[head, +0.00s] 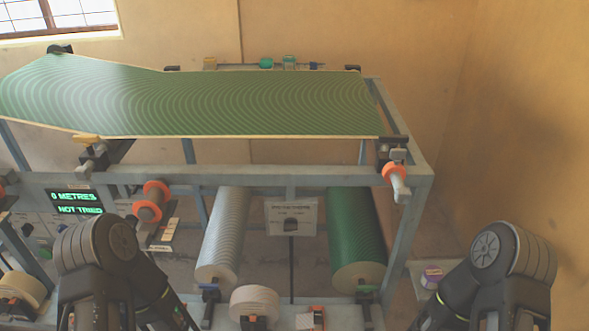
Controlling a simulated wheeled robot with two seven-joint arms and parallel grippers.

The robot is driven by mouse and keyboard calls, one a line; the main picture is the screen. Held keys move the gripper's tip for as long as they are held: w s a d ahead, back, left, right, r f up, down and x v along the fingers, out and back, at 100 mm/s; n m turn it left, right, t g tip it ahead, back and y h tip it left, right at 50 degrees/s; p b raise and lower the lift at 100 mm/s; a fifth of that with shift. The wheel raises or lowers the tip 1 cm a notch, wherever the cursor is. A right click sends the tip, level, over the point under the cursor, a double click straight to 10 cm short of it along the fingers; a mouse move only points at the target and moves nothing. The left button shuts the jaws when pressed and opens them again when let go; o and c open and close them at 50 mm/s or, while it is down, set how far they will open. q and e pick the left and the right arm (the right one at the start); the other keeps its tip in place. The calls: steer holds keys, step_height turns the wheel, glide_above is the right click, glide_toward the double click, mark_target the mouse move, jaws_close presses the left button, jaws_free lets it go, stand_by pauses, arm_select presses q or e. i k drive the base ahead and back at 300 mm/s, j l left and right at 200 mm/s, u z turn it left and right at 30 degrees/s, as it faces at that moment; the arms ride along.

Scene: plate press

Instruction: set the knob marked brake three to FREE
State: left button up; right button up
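A machine frame with rolls stands in front of me in the head view. A pale panel (291,215) with small print hangs below the front beam, and a small dark knob or switch (291,225) sits on it. Another small dark knob-like part (27,229) shows at the far left beside the display. The lettering is too small to read, so I cannot tell which part is marked brake three or how it is set. My two arms rise at the lower left and lower right, with dark rounded joints. Neither gripper shows in the view.
Green patterned sheet (200,100) lies over the top. A display (75,202) reads "0 METRES" and "NOT TRIED". A silver roll (225,235) and a green roll (355,235) hang below the beam (300,178). Orange-flanged rollers (151,202) and a white roll (254,301) are in front.

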mark_target(290, 225)
steer(key=k+l+z, duration=0.15)
steer(key=l+z, duration=0.15)
steer(key=l, duration=0.3)
steer(key=l+z, duration=0.3)
steer(key=l, duration=0.35)
steer(key=k, duration=0.05)
